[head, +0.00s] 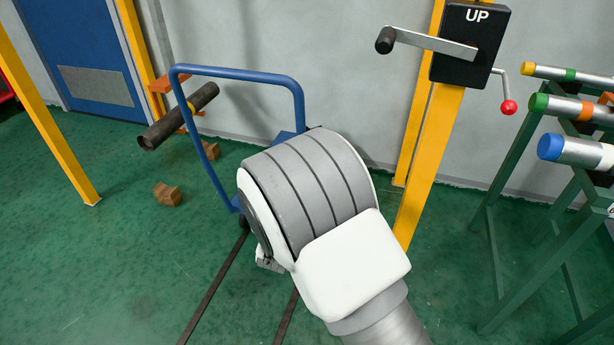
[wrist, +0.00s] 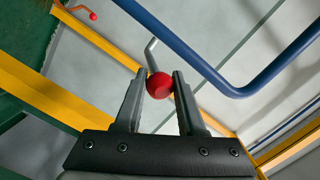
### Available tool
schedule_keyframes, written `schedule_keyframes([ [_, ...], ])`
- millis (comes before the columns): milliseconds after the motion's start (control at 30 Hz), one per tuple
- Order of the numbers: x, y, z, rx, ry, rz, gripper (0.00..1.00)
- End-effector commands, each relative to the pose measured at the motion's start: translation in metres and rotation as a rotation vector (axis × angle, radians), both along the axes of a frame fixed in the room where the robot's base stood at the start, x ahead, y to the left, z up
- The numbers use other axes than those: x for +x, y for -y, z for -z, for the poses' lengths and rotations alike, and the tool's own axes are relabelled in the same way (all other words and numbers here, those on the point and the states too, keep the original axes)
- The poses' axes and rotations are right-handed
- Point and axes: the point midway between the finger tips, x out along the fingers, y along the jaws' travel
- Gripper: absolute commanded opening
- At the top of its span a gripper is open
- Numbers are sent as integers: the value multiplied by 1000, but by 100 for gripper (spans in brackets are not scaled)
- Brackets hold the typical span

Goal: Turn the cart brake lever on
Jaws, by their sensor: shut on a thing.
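The cart brake lever shows in the wrist view as a bent grey rod (wrist: 150,54) with a red ball knob (wrist: 159,86). My gripper (wrist: 160,79) is shut on the red knob, one finger on each side of it. The cart's blue tubular handle (head: 240,73) stands behind my arm in the head view. It also crosses the upper right of the wrist view (wrist: 190,52). In the head view my arm hides the gripper, the lever and most of the cart.
A box marked UP (head: 470,45) with a crank and another red-knobbed lever (head: 507,106) sits on a yellow post. A green rack (head: 487,220) of pipes stands right. A dark pipe (head: 180,116) is behind the cart at left. Brown blocks (head: 167,194) lie on the open green floor.

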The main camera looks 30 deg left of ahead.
Motion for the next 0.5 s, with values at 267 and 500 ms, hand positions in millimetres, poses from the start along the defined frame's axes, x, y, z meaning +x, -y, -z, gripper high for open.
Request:
schedule_keyframes([
  [267,0,-2,8,13,52,2,0],
  [500,0,-2,9,16,61,3,0],
])
